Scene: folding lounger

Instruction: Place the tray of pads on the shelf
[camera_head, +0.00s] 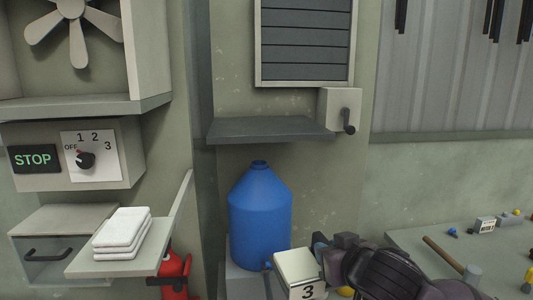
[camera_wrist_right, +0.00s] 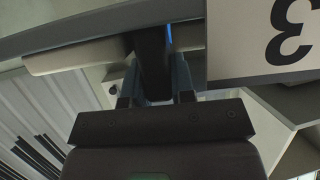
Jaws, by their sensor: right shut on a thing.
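White folded pads (camera_head: 122,229) lie stacked on a flat pale board or tray (camera_head: 86,266) at the lower left. A dark grey wall shelf (camera_head: 270,128) is bare in the upper middle. My right gripper (camera_head: 328,248) is at the lower middle, beside a cream box marked 3 (camera_head: 298,266). The wrist view shows the box's numbered face (camera_wrist_right: 270,40) close by. There my right gripper (camera_wrist_right: 155,85) is shut on a dark, handle-like piece (camera_wrist_right: 150,50). Whether this piece belongs to the box cannot be told. No gripper touches the pads. My left gripper is out of view.
A blue container (camera_head: 260,205) stands below the shelf. A crank box (camera_head: 340,108) is at the shelf's right end. A switch panel (camera_head: 80,157) and a drawer (camera_head: 50,240) are on the left. A red extinguisher (camera_head: 173,270) stands low. A bench (camera_head: 410,240) at right holds small items.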

